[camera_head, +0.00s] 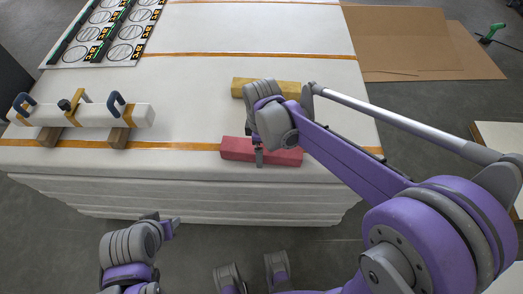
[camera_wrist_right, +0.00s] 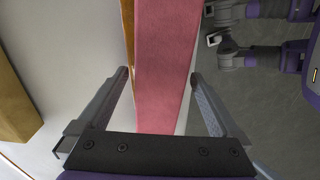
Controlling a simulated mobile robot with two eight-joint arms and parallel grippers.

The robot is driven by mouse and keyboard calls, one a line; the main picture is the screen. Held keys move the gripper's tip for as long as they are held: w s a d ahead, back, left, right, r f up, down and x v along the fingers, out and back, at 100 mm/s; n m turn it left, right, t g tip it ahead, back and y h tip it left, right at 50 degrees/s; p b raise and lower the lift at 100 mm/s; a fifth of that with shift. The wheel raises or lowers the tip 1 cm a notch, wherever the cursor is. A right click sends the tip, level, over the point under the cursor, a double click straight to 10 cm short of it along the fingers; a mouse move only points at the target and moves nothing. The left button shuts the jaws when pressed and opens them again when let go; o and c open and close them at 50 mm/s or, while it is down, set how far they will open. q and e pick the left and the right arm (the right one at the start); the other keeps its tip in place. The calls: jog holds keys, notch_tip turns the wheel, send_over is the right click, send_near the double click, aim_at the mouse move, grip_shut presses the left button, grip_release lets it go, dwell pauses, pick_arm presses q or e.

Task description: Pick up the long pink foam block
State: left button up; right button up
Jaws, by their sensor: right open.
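The long pink foam block (camera_head: 236,149) lies near the front edge of the white table, along the orange stripe. My right gripper (camera_head: 259,157) is over the middle of the block and hides part of it. In the right wrist view the pink block (camera_wrist_right: 163,50) runs between the two spread fingers of this gripper (camera_wrist_right: 160,78). A gap shows on both sides, so the gripper is open and holds nothing. My left gripper (camera_head: 170,224) is in front of the table, away from the block; its finger opening is not clear.
A yellow block (camera_head: 288,85) lies behind the pink one, partly hidden by my right arm. A white beam (camera_head: 92,116) with clamps rests on wooden blocks at left. A board with circles (camera_head: 105,35) lies at the back left. The middle of the table (camera_head: 190,100) is clear.

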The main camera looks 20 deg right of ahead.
jog(key=shift+f, duration=0.3)
jog(key=c, duration=1.4)
jog(key=shift+o, duration=0.2)
jog(key=shift+r, duration=0.1)
